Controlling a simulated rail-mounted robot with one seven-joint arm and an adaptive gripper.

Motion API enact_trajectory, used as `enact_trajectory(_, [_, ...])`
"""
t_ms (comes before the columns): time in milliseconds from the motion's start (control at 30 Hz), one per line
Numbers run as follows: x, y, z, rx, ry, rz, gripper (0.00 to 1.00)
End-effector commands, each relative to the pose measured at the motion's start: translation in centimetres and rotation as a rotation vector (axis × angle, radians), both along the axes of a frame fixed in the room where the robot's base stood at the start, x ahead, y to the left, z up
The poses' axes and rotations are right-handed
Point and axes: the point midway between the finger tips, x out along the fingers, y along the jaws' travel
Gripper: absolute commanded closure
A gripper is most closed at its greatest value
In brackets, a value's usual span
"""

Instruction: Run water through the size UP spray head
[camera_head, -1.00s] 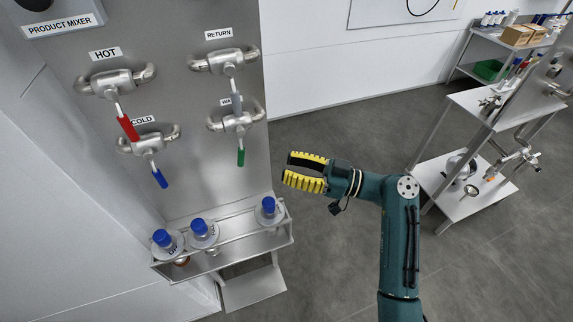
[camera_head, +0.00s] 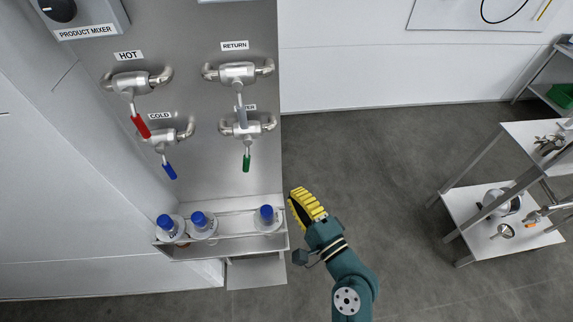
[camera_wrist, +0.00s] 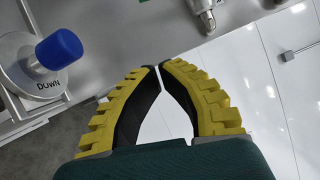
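Three spray heads with blue tops and pale round collars sit in a metal rack (camera_head: 238,246) in the head view: a left one (camera_head: 169,228), a middle one (camera_head: 203,225) and a right one (camera_head: 267,218). I cannot read their collars there. In the wrist view a nearby blue-topped head (camera_wrist: 50,58) reads DOWN. The water valve (camera_head: 247,127) has a green handle hanging down; its label is partly hidden. My gripper (camera_head: 296,196) is just right of the rack's right end. In the wrist view its yellow-ridged fingers (camera_wrist: 158,67) nearly meet at the tips, with nothing between them.
The panel also carries the HOT valve (camera_head: 131,82) with a red handle, the COLD valve (camera_head: 166,135) with a blue handle and the RETURN valve (camera_head: 238,74) with a grey handle. A shelved steel table (camera_head: 480,205) stands at right. The floor between is clear.

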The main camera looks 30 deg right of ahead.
Motion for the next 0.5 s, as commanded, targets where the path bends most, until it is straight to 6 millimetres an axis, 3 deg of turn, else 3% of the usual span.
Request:
enact_trajectory(167, [2.7,-0.1,0.4,-0.001,-0.002,0.002,1.0])
enact_trajectory(500, [10.1,-0.3,0.9,-0.002,-0.001,0.0,1.0])
